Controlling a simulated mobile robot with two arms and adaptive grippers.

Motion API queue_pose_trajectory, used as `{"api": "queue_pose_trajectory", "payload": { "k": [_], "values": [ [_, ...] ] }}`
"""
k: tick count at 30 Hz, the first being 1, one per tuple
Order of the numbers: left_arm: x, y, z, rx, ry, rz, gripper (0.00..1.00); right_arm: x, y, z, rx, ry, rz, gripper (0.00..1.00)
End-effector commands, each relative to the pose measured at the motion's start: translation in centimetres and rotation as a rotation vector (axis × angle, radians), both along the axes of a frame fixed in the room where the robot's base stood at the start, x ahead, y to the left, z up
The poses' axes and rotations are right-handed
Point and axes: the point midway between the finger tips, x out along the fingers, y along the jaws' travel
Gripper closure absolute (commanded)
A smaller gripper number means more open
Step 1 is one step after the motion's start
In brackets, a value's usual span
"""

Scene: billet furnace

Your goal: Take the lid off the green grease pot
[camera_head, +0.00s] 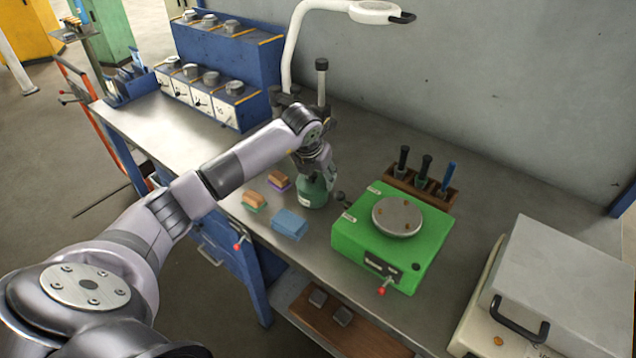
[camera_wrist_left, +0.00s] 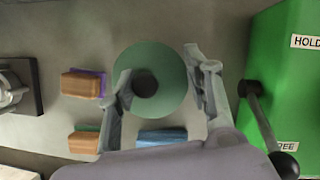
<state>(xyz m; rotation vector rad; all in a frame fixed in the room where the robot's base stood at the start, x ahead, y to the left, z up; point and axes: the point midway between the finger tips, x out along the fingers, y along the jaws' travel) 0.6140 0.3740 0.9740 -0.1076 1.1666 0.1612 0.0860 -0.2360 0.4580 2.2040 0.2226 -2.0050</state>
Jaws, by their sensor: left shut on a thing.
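The green grease pot (camera_head: 312,193) stands upright on the bench, left of the bright green fixture box. My left gripper (camera_head: 318,172) is at its top, coming from above. In the left wrist view the pot's round green lid (camera_wrist_left: 165,66) shows from above, with a dark round knob in its middle. The two fingers of my left gripper (camera_wrist_left: 163,88) lie at opposite sides of the lid and are shut on it. I cannot tell whether there is a gap between lid and pot. My right gripper is not in view.
Wood-backed brushes or sponges (camera_head: 280,179) and a blue cloth block (camera_head: 289,223) lie close by. The green fixture box (camera_head: 350,236) has a lever (camera_wrist_left: 262,120) near my gripper. A tool rack (camera_head: 436,196) stands behind it. Bare bench shows at the front.

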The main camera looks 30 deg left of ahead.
Motion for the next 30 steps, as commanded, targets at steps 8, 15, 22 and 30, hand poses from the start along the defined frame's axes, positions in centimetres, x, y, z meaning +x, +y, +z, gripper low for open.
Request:
{"api": "queue_pose_trajectory", "payload": {
  "k": [8, 15, 22, 30],
  "values": [
    [-0.4, 0.3, -0.3, 0.007, 0.019, 0.003, 0.82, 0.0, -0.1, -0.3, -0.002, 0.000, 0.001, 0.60],
    [-0.1, 0.2, 3.4, 0.006, 0.006, 0.002, 0.82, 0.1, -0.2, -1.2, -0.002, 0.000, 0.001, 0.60],
    [0.0, 0.1, 10.3, 0.003, -0.001, 0.002, 0.82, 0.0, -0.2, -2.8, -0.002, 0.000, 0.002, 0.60],
    [-0.1, 0.0, 17.0, 0.002, 0.002, 0.001, 0.82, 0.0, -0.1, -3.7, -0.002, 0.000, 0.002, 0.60]
  ]
}}
